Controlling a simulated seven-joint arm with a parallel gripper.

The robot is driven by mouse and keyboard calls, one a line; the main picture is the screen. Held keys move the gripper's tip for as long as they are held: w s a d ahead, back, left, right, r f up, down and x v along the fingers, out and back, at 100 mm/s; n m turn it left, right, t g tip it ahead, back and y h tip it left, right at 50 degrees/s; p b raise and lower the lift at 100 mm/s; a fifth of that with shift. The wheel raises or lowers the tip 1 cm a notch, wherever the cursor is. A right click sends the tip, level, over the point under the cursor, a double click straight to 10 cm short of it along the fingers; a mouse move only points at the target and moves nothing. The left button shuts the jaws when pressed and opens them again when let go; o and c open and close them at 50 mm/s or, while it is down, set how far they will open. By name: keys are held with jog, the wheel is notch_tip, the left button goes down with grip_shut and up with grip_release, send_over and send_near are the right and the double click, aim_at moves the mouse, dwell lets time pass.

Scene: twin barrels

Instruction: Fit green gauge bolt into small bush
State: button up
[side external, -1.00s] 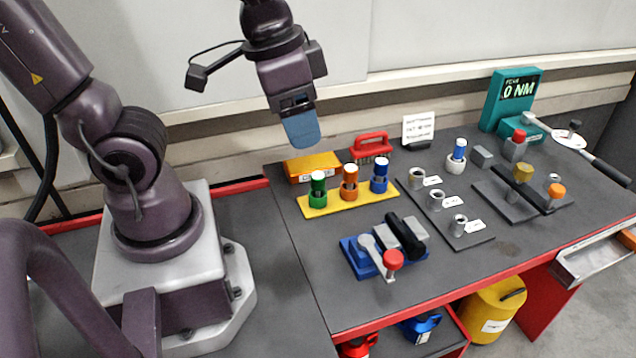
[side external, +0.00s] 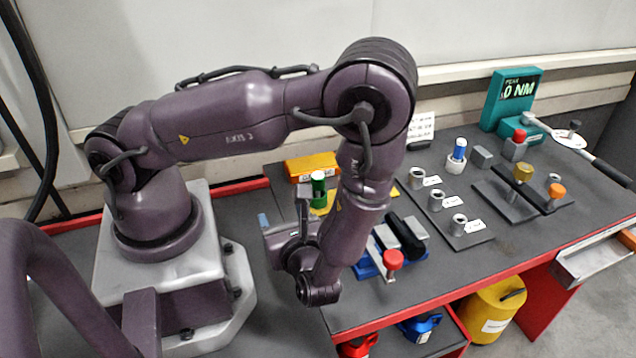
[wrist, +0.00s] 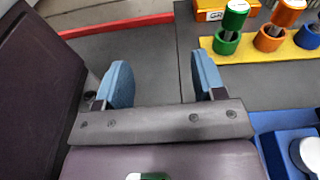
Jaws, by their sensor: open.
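The green gauge bolt (side external: 318,187) stands upright at the left end of the yellow rack, partly hidden by my arm. In the wrist view the green bolt (wrist: 236,14) sits in a green ring at upper right. Three grey bushes (side external: 417,178) (side external: 436,200) (side external: 459,224) stand in a row on a dark plate beside white labels; I cannot read which is the small one. My gripper (wrist: 162,76) is open and empty, its blue fingers apart over the bench, left of the green bolt. In the side view a blue fingertip (side external: 263,220) shows left of the rack.
A blue fixture (side external: 368,268) lies in front of the rack. An orange box (side external: 310,166) stands behind it. Bare bench lies left of the rack.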

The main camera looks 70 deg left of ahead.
aim_at(317, 187)
jog(key=f+m+t, duration=0.1)
jog(key=w+f+m+t, duration=0.1)
jog(key=m+t, duration=0.1)
jog(key=a+f+m+t, duration=0.1)
jog(key=shift+w+y, duration=0.15)
jog(key=shift+y, duration=0.25)
jog(key=w+t, duration=0.1)
jog(key=w+m+t, duration=0.1)
jog(key=m+t, duration=0.1)
jog(key=shift+w+d+f+h, duration=0.35)
jog(key=shift+w+d+h, duration=0.05)
jog(key=shift+w+d+t, duration=0.15)
jog(key=shift+w+t, duration=0.2)
jog(key=shift+t, duration=0.35)
jog(key=shift+w+a+r, duration=0.15)
jog(key=shift+w+a, duration=0.1)
jog(key=x, duration=1.2)
jog(key=shift+s+a, duration=0.1)
jog(key=shift+a, duration=0.1)
jog(key=c, duration=1.1)
jog(key=shift+r, duration=0.1)
